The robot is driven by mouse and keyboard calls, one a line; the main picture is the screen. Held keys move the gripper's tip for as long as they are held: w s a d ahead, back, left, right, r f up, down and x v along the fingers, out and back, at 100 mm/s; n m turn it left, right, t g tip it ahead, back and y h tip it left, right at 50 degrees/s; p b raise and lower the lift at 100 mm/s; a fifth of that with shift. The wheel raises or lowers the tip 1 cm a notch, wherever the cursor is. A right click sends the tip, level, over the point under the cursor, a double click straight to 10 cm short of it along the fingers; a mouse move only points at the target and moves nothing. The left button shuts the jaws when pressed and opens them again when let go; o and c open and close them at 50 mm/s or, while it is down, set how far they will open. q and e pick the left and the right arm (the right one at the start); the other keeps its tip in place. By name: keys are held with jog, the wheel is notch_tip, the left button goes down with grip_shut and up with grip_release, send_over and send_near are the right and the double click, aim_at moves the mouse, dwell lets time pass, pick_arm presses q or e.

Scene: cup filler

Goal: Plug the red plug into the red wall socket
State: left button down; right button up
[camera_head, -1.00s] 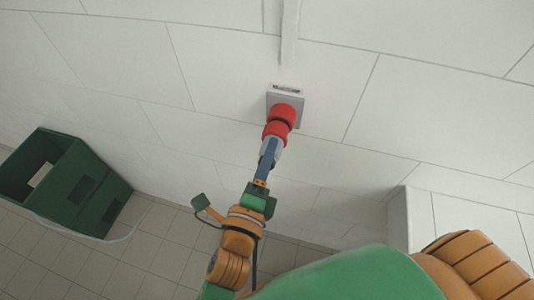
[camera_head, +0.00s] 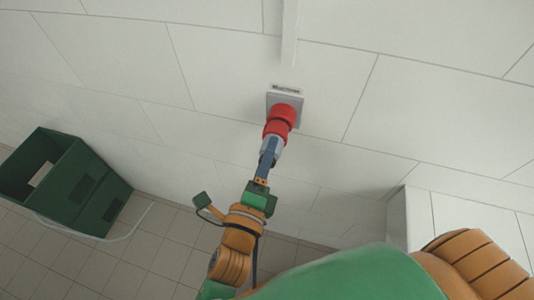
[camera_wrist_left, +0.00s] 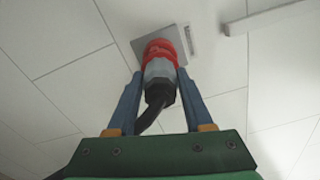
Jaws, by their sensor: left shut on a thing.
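The red wall socket (camera_head: 284,112) sits on a grey plate (camera_head: 271,101) on the white tiled wall, with a small label above it. My left gripper (camera_head: 270,150) is shut on the plug, with its blue fingers on either side of the grey plug body. The red plug (camera_head: 275,130) points up at the socket, and its front end meets the socket's red face. In the left wrist view the plug (camera_wrist_left: 160,70) is between the two fingers, with red against the grey plate and a black cable hanging below. How deep the plug sits cannot be seen. My right gripper is not in view.
A white ledge or box (camera_head: 462,215) juts out at the right. A vertical conduit (camera_head: 290,35) runs above the socket. The wall around the socket is clear.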

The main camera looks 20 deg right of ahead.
pick_arm(q)
jog(key=shift+w+d, duration=0.15)
jog(key=shift+w, duration=0.1)
jog(key=shift+c, duration=1.1)
grip_release()
jog(key=b+v, duration=0.1)
jog(key=v, duration=0.6)
jog(key=shift+b, duration=0.35)
